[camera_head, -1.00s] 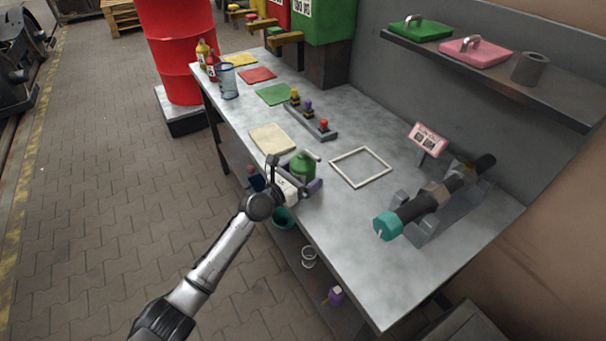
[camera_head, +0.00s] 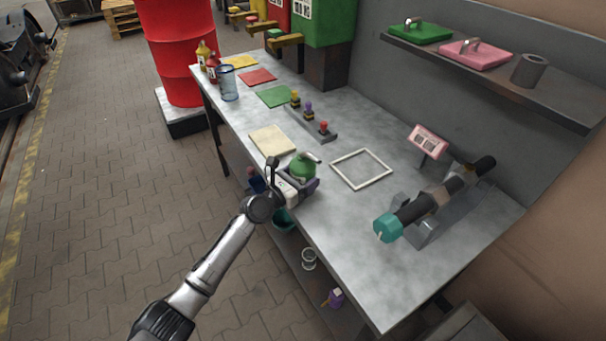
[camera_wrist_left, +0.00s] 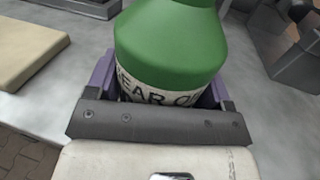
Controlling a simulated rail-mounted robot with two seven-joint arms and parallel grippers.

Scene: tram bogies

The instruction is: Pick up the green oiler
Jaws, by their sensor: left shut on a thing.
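The green oiler (camera_head: 303,166) stands at the near edge of the workbench. My left gripper (camera_head: 300,184) is around its lower body, with the purple fingers on either side. In the left wrist view the green oiler (camera_wrist_left: 170,45) fills the space between the fingers of the left gripper (camera_wrist_left: 158,92). A white label with black lettering shows on its body, partly hidden by the gripper's dark bar. The left gripper is shut on the oiler. Whether its base touches the bench is hidden. My right gripper is not in view.
The grey workbench (camera_head: 310,235) holds a cream pad (camera_head: 271,141), a white square frame (camera_head: 361,168), a rack with coloured knobs (camera_head: 309,117) and a dark cylinder assembly with a teal end (camera_head: 388,227). A red drum (camera_head: 176,60) stands behind left. A shelf (camera_head: 500,82) overhangs the right side.

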